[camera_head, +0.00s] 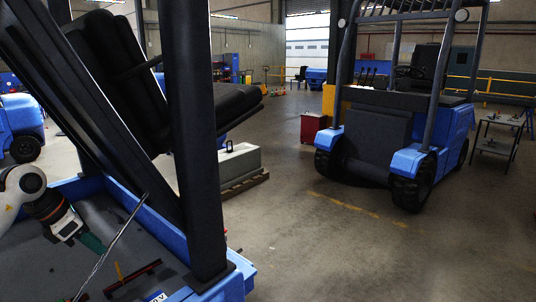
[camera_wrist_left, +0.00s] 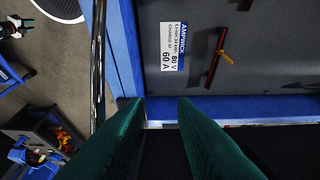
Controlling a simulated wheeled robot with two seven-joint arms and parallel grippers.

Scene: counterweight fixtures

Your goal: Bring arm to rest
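My left arm comes in at the left edge of the head view, white with a dark wrist. My left gripper (camera_head: 92,243) has teal fingers and is over the open bay of the near blue forklift (camera_head: 222,285). In the left wrist view the two green fingers (camera_wrist_left: 156,104) stand apart with nothing visible between them, so it is open and empty. Beyond the tips are the bay's blue rim (camera_wrist_left: 225,107) and a grey surface with a white battery label (camera_wrist_left: 178,47). A red bar (camera_wrist_left: 215,58) with a yellow piece lies on that surface.
A thin metal rod (camera_head: 112,245) slants close beside the left gripper. A thick dark post (camera_head: 195,140) and a raised seat (camera_head: 120,70) stand over the bay. A grey block (camera_head: 238,165) sits on a pallet. Another forklift (camera_head: 395,125) stands right; the floor between is clear.

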